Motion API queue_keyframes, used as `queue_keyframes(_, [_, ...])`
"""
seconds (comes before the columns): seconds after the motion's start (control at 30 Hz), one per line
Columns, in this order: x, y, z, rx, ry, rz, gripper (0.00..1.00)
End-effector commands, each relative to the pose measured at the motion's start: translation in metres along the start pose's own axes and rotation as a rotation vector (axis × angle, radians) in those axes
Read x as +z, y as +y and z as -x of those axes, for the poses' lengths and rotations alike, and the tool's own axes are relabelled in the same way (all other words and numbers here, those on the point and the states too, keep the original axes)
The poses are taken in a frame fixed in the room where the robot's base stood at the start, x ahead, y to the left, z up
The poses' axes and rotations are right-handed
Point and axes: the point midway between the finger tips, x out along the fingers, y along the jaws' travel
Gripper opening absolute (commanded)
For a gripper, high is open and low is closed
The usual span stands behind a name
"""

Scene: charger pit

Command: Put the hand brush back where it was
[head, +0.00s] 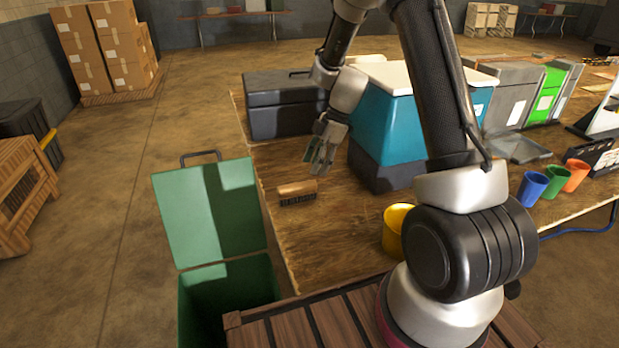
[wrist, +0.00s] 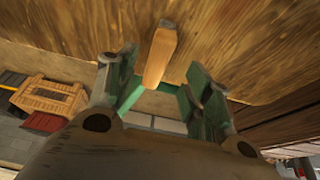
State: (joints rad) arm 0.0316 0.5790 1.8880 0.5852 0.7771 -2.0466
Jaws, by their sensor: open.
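The hand brush (head: 298,191) has a wooden back and dark bristles. In the head view it rests on the wooden table near its left edge, bristles down. My gripper (head: 319,158) is above the table, a little behind and to the right of the brush, apart from it. In the wrist view the brush (wrist: 161,55) shows beyond and between the two spread fingers of my gripper (wrist: 160,98). The gripper is open and holds nothing.
A green bin (head: 209,214) with its lid up stands left of the table (head: 310,240). A dark toolbox (head: 283,105) and a teal cooler (head: 387,125) stand behind the brush. A yellow cup (head: 393,232) stands nearer me. Table around the brush is clear.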

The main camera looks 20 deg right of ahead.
Motion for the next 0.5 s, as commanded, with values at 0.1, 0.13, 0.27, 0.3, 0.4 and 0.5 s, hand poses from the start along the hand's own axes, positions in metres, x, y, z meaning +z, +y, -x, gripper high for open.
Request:
queue_keyframes(0.1, [0.000,0.000,0.016,0.001,0.000,0.000,0.51])
queue_keyframes(0.13, [0.000,0.000,0.019,0.001,0.000,0.000,0.51])
queue_keyframes(0.27, [0.000,0.000,0.025,-0.001,0.000,0.000,0.51])
queue_keyframes(0.3, [0.000,-0.001,0.026,-0.001,0.000,-0.002,0.51])
queue_keyframes(0.4, [-0.003,-0.004,0.036,0.007,-0.006,-0.025,0.51])
queue_keyframes(0.5, [-0.011,-0.015,0.062,0.027,-0.024,-0.098,0.51])
